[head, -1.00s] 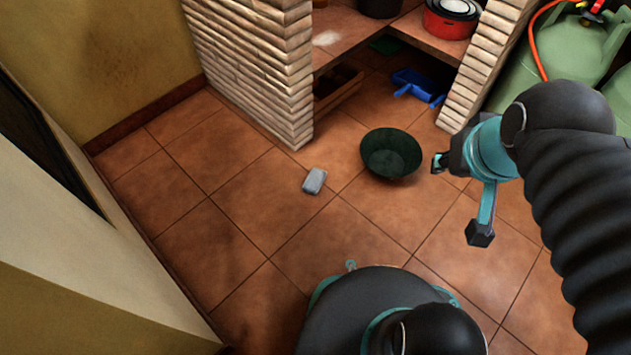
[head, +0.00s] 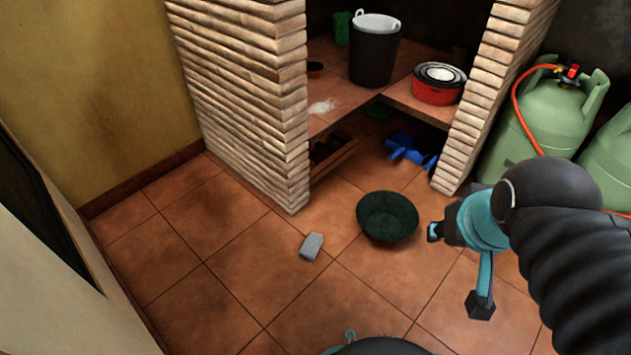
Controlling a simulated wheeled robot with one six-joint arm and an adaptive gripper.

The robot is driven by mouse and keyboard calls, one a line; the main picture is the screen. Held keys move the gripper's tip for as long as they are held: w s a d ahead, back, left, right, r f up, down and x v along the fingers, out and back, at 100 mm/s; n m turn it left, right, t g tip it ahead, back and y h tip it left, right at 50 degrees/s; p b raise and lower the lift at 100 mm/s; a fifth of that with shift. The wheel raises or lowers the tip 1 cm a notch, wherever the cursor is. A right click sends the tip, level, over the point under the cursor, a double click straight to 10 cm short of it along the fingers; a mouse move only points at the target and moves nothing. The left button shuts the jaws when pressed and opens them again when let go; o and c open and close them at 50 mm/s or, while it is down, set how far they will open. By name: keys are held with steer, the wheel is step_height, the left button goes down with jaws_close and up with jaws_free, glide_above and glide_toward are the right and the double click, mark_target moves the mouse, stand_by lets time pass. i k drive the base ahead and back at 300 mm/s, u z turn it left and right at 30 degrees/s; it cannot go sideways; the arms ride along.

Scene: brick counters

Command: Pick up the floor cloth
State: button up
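A small grey block-like item (head: 311,246) lies on the tiled floor near the middle of the head view. It may be the folded floor cloth, but its material is too small to tell. A flat green piece (head: 378,111) lies in shadow under the counter, partly hidden. No other cloth shows clearly. My gripper (head: 458,268) is open and empty, its two fingers spread wide. In the picture it is to the right of the grey item and apart from it.
A blue object (head: 408,149) lies under the brick counter (head: 325,118), which holds a black bucket (head: 373,55) and red pot (head: 436,92). Gas cylinders (head: 557,112) stand right. Front-left floor is clear.

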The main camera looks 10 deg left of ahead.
mark_target(310, 248)
steer(key=u, duration=0.5)
steer(key=k, duration=1.25)
steer(key=i, duration=0.45)
steer(key=z, duration=0.5)
steer(key=i, duration=1.4)
steer(key=u, duration=0.65)
